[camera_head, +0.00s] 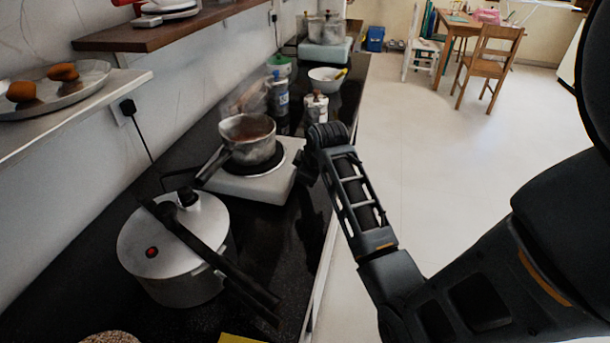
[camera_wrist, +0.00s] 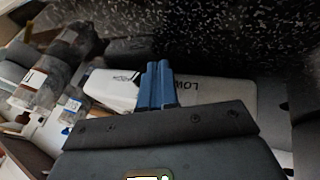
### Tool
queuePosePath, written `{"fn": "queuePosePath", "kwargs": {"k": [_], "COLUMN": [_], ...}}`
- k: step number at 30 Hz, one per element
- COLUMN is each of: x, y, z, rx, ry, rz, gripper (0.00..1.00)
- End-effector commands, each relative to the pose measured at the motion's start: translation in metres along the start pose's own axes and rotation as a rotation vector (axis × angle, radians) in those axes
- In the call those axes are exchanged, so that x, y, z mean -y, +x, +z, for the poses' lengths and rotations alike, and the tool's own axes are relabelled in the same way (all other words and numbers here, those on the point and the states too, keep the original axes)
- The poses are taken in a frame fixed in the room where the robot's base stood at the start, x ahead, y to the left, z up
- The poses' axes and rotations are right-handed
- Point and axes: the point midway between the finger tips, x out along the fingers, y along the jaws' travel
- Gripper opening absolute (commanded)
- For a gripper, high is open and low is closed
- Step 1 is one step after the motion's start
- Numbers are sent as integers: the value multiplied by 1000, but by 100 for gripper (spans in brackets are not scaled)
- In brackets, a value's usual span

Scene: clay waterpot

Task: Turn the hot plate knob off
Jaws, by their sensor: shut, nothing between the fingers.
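A white hot plate (camera_head: 240,188) sits on the dark counter, with a steel saucepan (camera_head: 250,150) on its round black burner. My gripper (camera_head: 308,172) is at the hot plate's right side, by the counter's front edge. In the wrist view, my gripper's blue fingers (camera_wrist: 158,72) are shut together with nothing between them. They are in front of the hot plate's pale front panel (camera_wrist: 215,92), where the letters "LOW" show upside down. I cannot make out the knob in either view; the fingers and wrist cover part of the panel. I cannot tell whether the fingers touch anything.
A pressure cooker (camera_head: 165,250) with long black handles stands nearer on the counter. A moka pot (camera_head: 316,108), a white bowl (camera_head: 325,82) and a blue-labelled jar (camera_head: 279,98) stand beyond the hot plate. Open floor (camera_head: 430,150) lies to the right.

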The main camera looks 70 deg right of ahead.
Motion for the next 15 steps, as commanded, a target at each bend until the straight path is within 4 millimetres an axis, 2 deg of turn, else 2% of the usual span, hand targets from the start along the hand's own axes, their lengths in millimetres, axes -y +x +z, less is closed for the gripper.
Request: {"fn": "queuePosePath", "kwargs": {"k": [8,15], "x": [1,2], "y": [4,13], "z": [1,4], "rx": [-5,-31], "ry": [-8,-74], "rz": [23,202], "gripper": [0,0]}}
